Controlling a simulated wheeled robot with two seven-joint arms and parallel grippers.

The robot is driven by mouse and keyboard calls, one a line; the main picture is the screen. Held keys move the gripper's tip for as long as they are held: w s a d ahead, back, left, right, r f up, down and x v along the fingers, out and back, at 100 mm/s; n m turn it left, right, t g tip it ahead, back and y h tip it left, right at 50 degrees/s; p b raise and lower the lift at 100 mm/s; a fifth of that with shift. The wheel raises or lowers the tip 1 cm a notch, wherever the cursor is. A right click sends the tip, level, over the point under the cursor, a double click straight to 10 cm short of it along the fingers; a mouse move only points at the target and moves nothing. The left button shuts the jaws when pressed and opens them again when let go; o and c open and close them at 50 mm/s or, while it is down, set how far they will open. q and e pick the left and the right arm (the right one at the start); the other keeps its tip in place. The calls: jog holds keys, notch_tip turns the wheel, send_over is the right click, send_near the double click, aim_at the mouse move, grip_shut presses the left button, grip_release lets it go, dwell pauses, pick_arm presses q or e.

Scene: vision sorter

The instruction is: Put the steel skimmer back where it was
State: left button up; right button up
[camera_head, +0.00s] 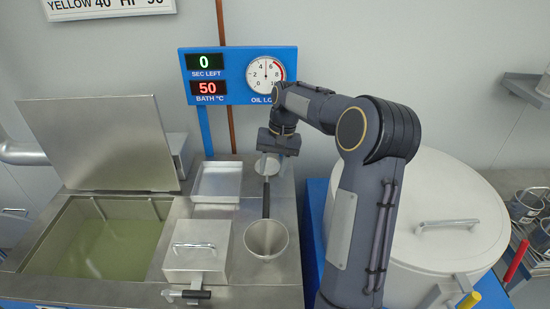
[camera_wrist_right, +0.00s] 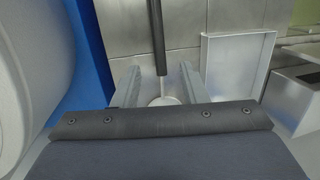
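The steel skimmer has a dark handle (camera_head: 266,200) and a pale round head (camera_head: 267,166). It lies on the steel counter with the handle toward the near side, its end close to the rim of a round steel vessel (camera_head: 281,240). My right gripper (camera_head: 272,164) is over the head end, fingers pointing down. The head (camera_wrist_right: 165,101) is partly hidden by the gripper body. My left gripper is not in view.
A shallow steel tray (camera_head: 217,199) and a lidded steel box (camera_head: 195,264) stand left of the skimmer. Further left is a bath (camera_head: 110,250) of greenish liquid with its lid (camera_head: 100,145) raised. A large white drum (camera_head: 450,190) stands right. A display panel (camera_head: 237,62) is behind.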

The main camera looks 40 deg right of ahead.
jog(key=s+a+r+n+t, duration=0.2)
jog(key=s+a+r, duration=0.5)
jog(key=r, duration=0.1)
jog(key=s+a+f+n+t, duration=0.1)
jog(key=s+a+f+n, duration=0.1)
jog(key=s+a, duration=0.5)
jog(key=s+a+f+n+t+y, duration=0.1)
jog(key=s+a+f+n+t, duration=0.1)
jog(key=s+a+f, duration=0.2)
jog(key=s+a, duration=0.3)
jog(key=s, duration=0.3)
jog(key=shift+a, duration=0.2)
jog(key=shift+f, duration=0.15)
